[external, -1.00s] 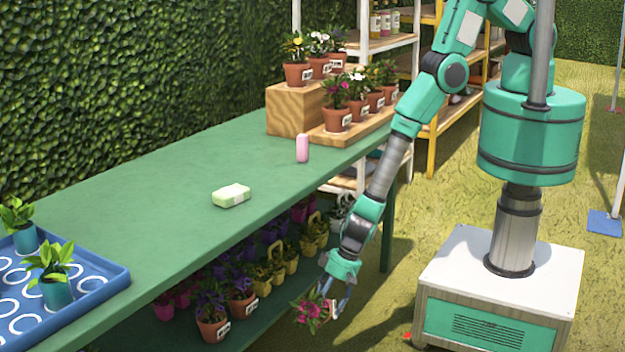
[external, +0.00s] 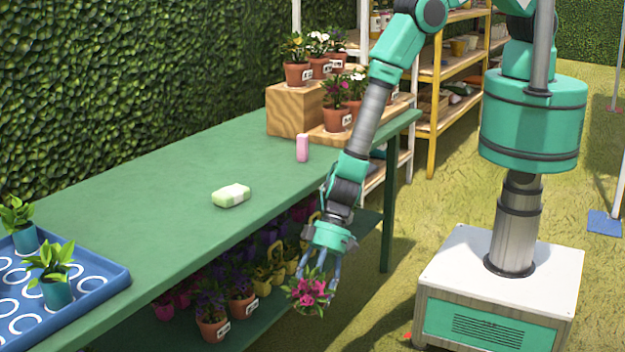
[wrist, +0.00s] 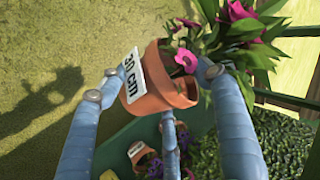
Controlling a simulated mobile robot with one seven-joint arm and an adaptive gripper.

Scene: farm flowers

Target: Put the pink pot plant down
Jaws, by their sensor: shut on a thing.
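The pink pot plant (external: 310,290) has pink flowers and green leaves. It hangs in the air beside the front edge of the green table, at about the height of the lower shelf. My gripper (external: 322,268) is shut on it from above. In the wrist view the plant's terracotta pot (wrist: 158,88) is tilted, with a white "30 cm" label, between the blue-grey fingers of my gripper (wrist: 165,95). In the external view leaves and flowers hide most of the pot.
A blue tray (external: 95,300) is at the near left. The lower shelf (external: 270,318) holds several pots.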

